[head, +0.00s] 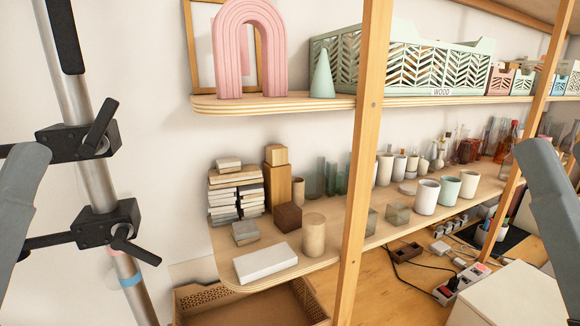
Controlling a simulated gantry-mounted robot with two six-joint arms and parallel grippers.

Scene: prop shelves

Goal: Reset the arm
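Only grey parts of my two arms show, one at the left edge and one at the right edge of the head view. The fingers of both grippers are out of view, so I cannot see whether they hold anything. Neither visible arm part appears to touch the shelves.
The middle shelf (330,240) carries stacked samples (236,192), a white block (265,262), a wooden cylinder (314,235) and several cups (426,197). A pink arch (250,75) and green crate (405,65) stand above. A wooden post (362,150) rises in front. A metal pole (92,165) stands left.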

